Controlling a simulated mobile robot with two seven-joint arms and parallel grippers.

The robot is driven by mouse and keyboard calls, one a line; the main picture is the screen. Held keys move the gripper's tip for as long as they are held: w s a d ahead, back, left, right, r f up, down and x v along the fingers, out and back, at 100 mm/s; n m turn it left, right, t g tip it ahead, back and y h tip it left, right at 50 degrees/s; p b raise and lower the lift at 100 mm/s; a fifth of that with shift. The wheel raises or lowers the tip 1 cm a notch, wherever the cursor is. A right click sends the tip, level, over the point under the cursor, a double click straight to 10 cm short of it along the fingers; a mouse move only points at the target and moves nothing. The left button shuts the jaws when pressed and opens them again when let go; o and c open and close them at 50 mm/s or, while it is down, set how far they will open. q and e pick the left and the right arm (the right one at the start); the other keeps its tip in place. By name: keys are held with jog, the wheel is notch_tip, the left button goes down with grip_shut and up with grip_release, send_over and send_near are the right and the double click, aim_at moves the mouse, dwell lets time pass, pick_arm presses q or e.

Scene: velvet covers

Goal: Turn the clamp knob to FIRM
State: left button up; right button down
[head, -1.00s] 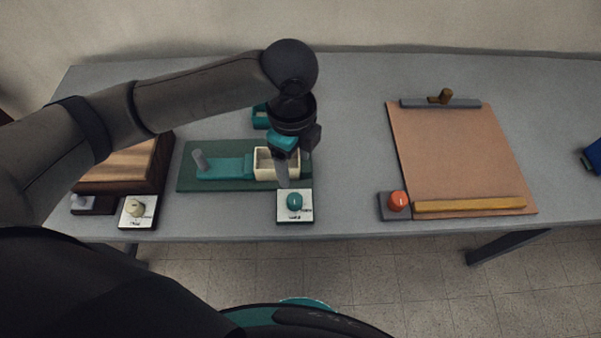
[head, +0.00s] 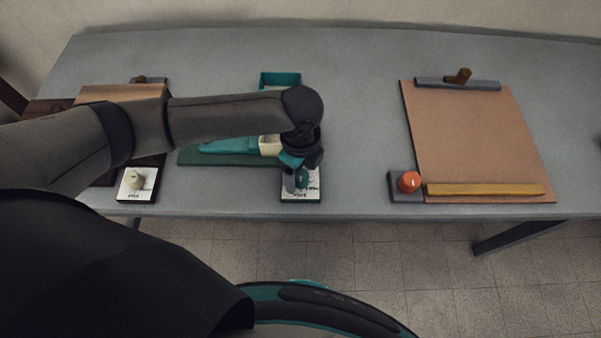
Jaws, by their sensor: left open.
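A teal knob (head: 302,179) stands on a white labelled plate (head: 301,194) at the table's front edge, in front of the green board. The plate's lettering is too small to read. My left gripper (head: 297,181) is open and low over this plate, its fingers beside the knob. It partly hides the knob, and I cannot tell whether it touches it. My right gripper is not in view.
A tan board (head: 470,130) with a yellow bar (head: 485,189) and a rear grey bar lies at right. A green board (head: 215,158) with a teal piece and cream box lies under my left arm. A teal tray (head: 281,78) is behind. The grey table between is clear.

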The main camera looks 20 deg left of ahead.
pick_arm(q)
jog(key=shift+f, duration=0.15)
grip_shut()
dwell(0.6)
